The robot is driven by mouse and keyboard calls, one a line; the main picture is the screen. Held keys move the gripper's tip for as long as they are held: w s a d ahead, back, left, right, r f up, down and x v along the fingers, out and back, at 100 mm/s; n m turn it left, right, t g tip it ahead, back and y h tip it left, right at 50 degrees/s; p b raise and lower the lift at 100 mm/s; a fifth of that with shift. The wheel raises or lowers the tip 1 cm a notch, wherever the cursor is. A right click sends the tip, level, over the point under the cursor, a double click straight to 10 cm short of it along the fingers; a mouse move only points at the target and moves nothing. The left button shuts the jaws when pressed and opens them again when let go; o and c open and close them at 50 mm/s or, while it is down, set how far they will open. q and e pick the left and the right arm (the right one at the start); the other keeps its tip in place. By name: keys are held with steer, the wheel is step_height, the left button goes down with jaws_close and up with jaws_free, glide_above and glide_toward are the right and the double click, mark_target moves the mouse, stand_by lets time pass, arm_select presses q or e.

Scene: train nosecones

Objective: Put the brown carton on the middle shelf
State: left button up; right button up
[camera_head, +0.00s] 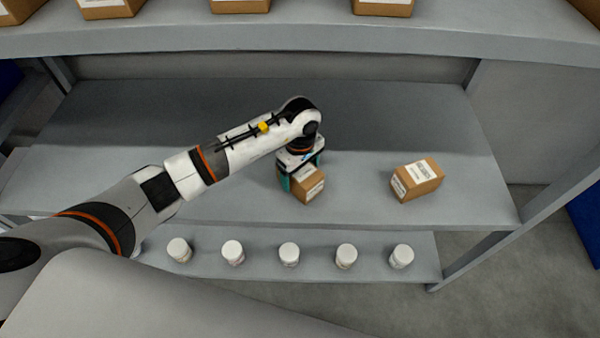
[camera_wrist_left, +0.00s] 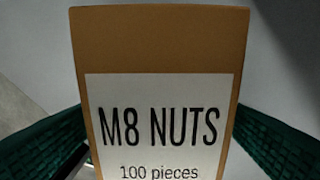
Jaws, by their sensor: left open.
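A brown carton (camera_head: 311,188) with a white label is on the middle shelf (camera_head: 230,205), near its front edge; it appears to rest on the shelf. My left gripper (camera_head: 300,182) is above and around it, with green fingers on either side, open. In the left wrist view, the carton (camera_wrist_left: 160,45) fills the middle and its label reads "M8 NUTS, 100 pieces". The fingers flank its two sides; whether they touch it I cannot tell. My right gripper is not in view.
Another brown carton (camera_head: 417,180) sits to the right on the same shelf. Several cartons stand on the upper shelf (camera_head: 300,32). Several white-lidded jars (camera_head: 289,254) stand in a row on the lower shelf (camera_head: 318,273). The middle shelf's left part and back are clear.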

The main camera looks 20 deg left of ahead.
arm_select(q)
step_height(320, 180, up, 11)
steer(key=shift+b, duration=0.6)
